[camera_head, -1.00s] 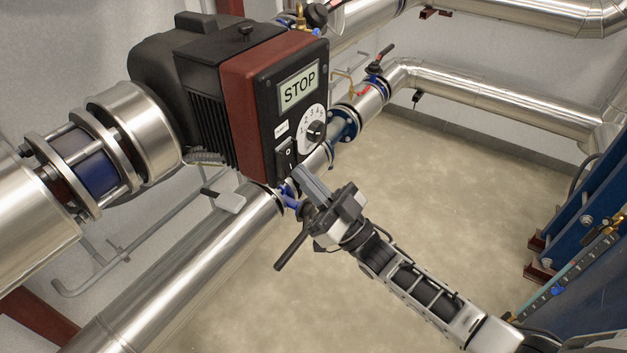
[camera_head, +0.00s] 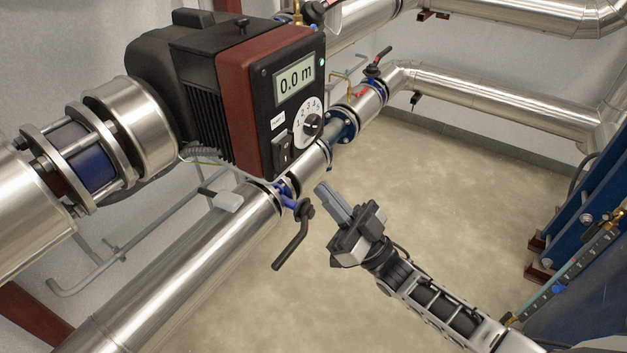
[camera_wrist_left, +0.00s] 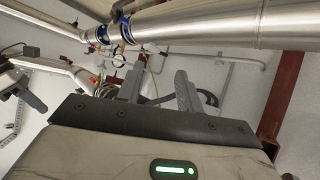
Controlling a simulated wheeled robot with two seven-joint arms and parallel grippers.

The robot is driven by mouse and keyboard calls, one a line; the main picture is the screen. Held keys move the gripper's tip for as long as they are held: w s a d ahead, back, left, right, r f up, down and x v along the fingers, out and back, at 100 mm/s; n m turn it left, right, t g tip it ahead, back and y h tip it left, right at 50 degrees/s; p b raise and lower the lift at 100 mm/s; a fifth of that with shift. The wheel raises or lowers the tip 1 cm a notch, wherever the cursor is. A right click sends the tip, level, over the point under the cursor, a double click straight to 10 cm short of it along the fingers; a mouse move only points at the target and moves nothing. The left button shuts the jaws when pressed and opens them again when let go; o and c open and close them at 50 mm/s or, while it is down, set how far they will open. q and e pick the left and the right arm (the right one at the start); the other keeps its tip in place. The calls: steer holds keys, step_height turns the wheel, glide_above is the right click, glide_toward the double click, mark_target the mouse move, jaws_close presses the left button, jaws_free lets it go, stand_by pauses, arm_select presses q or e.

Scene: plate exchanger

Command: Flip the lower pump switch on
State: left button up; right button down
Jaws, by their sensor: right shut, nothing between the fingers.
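The pump's control box (camera_head: 271,105) is black and dark red. Its display (camera_head: 295,82) reads "0.0 m", and a small green light (camera_head: 321,62) glows beside it. The black rocker switch (camera_head: 282,151) sits at the box's lower corner, below the numbered dial (camera_head: 308,122). My right gripper (camera_head: 328,194) is shut and empty, below and right of the switch, clear of it. My left gripper (camera_wrist_left: 157,88) shows only in the left wrist view, its two fingers apart with nothing held between them.
A silver pipe (camera_head: 170,275) runs diagonally below the pump, with a black-handled valve (camera_head: 291,245) left of my right gripper. Blue plate exchanger frames (camera_head: 590,225) stand at the right. The floor (camera_head: 450,190) between is clear.

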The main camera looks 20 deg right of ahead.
arm_select(q)
steer(key=shift+w+d+f+n+b, duration=0.15)
steer(key=shift+f+n+b, duration=0.15)
steer(key=shift+b, duration=0.6)
arm_select(e)
steer(key=w+f+v, duration=0.1)
steer(key=v, duration=0.6)
steer(key=shift+a, duration=0.15)
arm_select(q)
steer(key=r+p, duration=0.1)
steer(key=p, duration=0.2)
steer(key=shift+a, duration=0.2)
arm_select(e)
steer(key=s+a+f+m+g+h, duration=0.5)
steer(key=s+a+f+g+h, duration=0.2)
steer(key=h, duration=0.5)
steer(key=s+f+g, duration=0.2)
steer(key=s+g, duration=0.1)
steer(key=shift+a+g, duration=0.15)
steer(key=shift+g, duration=0.25)
stand_by(1.7)
